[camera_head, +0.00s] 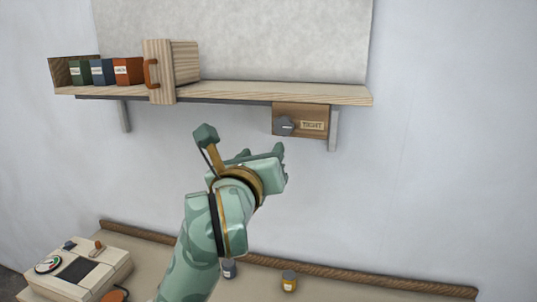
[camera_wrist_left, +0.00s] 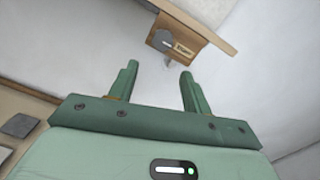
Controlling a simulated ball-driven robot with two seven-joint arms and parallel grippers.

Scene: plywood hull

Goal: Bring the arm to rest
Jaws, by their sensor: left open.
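My left arm rises from the bottom of the head view, and its green gripper (camera_head: 280,152) is raised in front of the wall, below the shelf. In the left wrist view the two fingers of the left gripper (camera_wrist_left: 158,75) stand apart with nothing between them. Beyond the fingertips is a small wooden box with a grey knob (camera_wrist_left: 163,40), fixed under the shelf; the same knob box (camera_head: 300,121) shows in the head view just above and right of the gripper, apart from it. My right gripper is in neither view.
A wooden shelf (camera_head: 290,92) holds several coloured boxes (camera_head: 102,72) and a wooden block with an orange handle (camera_head: 178,65). The wall right of the gripper is clear.

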